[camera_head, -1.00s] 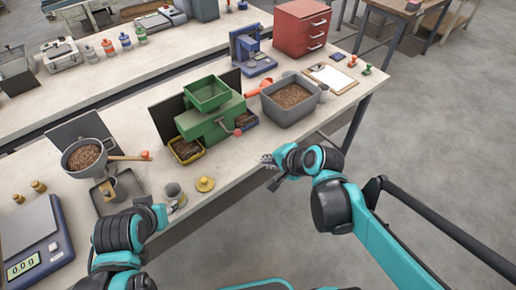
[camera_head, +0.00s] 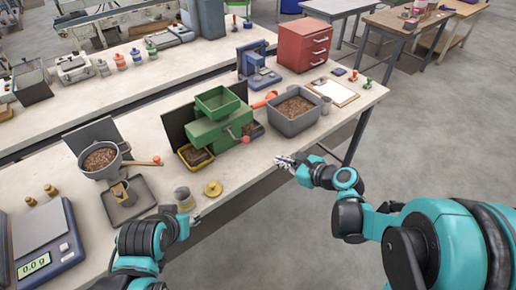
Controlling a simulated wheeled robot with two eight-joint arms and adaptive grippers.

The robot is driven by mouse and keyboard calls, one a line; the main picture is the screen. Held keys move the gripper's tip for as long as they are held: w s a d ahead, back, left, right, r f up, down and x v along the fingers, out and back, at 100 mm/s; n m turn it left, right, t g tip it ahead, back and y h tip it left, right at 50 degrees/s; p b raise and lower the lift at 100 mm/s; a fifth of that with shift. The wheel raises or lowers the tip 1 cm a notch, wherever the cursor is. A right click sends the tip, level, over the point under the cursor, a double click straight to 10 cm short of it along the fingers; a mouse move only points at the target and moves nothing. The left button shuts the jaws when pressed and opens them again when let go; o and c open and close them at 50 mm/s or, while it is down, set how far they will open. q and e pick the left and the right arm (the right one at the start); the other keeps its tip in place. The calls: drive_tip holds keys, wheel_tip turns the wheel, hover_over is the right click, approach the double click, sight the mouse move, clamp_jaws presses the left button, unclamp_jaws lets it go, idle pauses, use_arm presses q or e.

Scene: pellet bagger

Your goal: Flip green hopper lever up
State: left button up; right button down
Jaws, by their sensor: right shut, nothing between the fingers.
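The green hopper machine (camera_head: 218,130) stands on the near bench, with a green square hopper (camera_head: 217,101) on top. Its lever, ending in a red knob (camera_head: 245,139), sticks out from the front face and points down to the right. My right gripper (camera_head: 281,160) is shut and empty. It is at the bench's front edge, right of the red knob and apart from it. My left gripper (camera_head: 190,217) is low at the bench's front edge, near a grey cup; its fingers are too small and hidden to read.
A grey bin of pellets (camera_head: 294,117) stands right of the machine. A yellow-rimmed tray (camera_head: 195,156) sits at its front left. A grey funnel (camera_head: 101,159) with its own red-knobbed handle, a brass lid (camera_head: 213,188) and a scale (camera_head: 42,240) are left. Free floor lies right.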

drive_tip(key=w+a+f+b, duration=0.1)
drive_tip(key=w+a+b, duration=0.2)
drive_tip(key=w+a, duration=0.5)
drive_tip(key=shift+w+f, duration=0.15)
drive_tip(key=shift+f, duration=0.1)
drive_tip(key=shift+r, duration=0.1)
drive_tip(key=w+a+r+g+h+p, duration=0.2)
drive_tip(key=r+g+p, duration=0.1)
drive_tip(key=r+p, duration=0.2)
drive_tip(key=w+a+r+g+h+p, duration=0.1)
drive_tip(key=w+r+g+h+p, duration=0.1)
drive_tip(key=r+p, duration=0.3)
drive_tip(key=w+g+p, duration=0.1)
drive_tip(key=p, duration=0.2)
drive_tip(key=shift+a+r+h, duration=0.15)
drive_tip(key=shift+a+h, duration=0.15)
drive_tip(key=shift+a, duration=0.05)
